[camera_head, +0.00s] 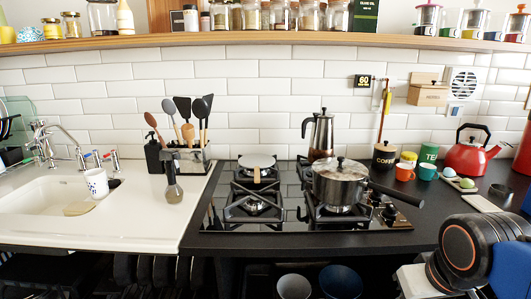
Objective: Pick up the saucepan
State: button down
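The saucepan (335,189) is a shiny steel pot with a lid and a dark knob on top. It stands upright on the front right burner of the black gas hob (291,215). Its long black handle points right and slightly towards me, over the hob's right side near the control knobs. My arm (465,255) shows at the lower right as dark, orange-ringed, white and blue links, apart from the saucepan. My gripper's fingers are not in view.
A tall steel coffee pot (321,137) stands close behind the saucepan. A small pan (257,160) sits on the back left burner. Right of the hob are a coffee canister (384,156), cups and a red kettle (468,157). The counter right of the handle is partly clear.

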aim_at(331, 191)
jog(key=z, duration=0.4)
jog(key=k+j+z, duration=0.1)
jog(key=j+z, duration=0.15)
jog(key=z, duration=0.15)
jog(key=k+j+z, duration=0.1)
jog(key=z, duration=0.35)
jog(key=k+j+z, duration=0.2)
jog(key=z, duration=0.2)
jog(key=k+j, duration=0.4)
jog(key=i+l, duration=0.25)
jog(key=l, duration=0.15)
